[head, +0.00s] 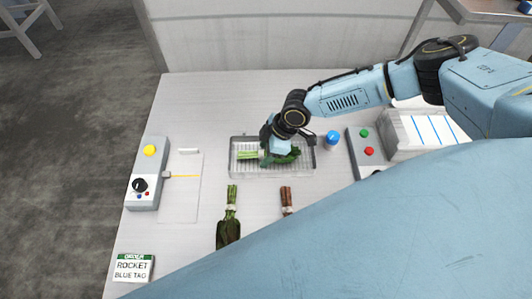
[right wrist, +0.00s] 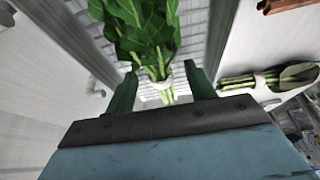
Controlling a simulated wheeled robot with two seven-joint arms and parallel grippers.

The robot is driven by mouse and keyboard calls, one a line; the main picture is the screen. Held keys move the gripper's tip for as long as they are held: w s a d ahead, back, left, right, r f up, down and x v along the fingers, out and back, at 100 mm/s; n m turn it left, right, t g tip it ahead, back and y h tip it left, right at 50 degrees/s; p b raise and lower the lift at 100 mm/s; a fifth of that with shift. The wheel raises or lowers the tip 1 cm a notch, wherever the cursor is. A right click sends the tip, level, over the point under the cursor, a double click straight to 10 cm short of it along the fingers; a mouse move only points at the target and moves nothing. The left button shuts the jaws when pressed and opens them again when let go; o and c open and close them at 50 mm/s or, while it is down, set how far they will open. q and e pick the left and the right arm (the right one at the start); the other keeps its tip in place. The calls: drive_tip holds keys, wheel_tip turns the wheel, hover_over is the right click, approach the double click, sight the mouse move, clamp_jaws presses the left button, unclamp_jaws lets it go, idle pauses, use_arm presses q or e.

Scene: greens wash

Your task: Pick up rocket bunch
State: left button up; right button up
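A leafy green bunch with pale stems (head: 248,155) lies in the grey ribbed tray (head: 233,166); I take it as the rocket bunch. My right gripper (head: 279,153) is low over it and hides its middle. In the right wrist view, the bunch's leaves (right wrist: 145,30) and pale tie (right wrist: 164,82) show between the two dark fingers (right wrist: 162,90). The fingers are apart, with gaps beside the stems, so the gripper looks open around the bunch. My left gripper is not in view.
A dark-leaved bunch (head: 229,222) and a reddish-brown bundle (head: 287,198) lie in front of the tray. A blue cap-like item (head: 332,138) and a button box (head: 362,150) are at right.

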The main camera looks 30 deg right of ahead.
drive_tip(key=c, duration=1.1)
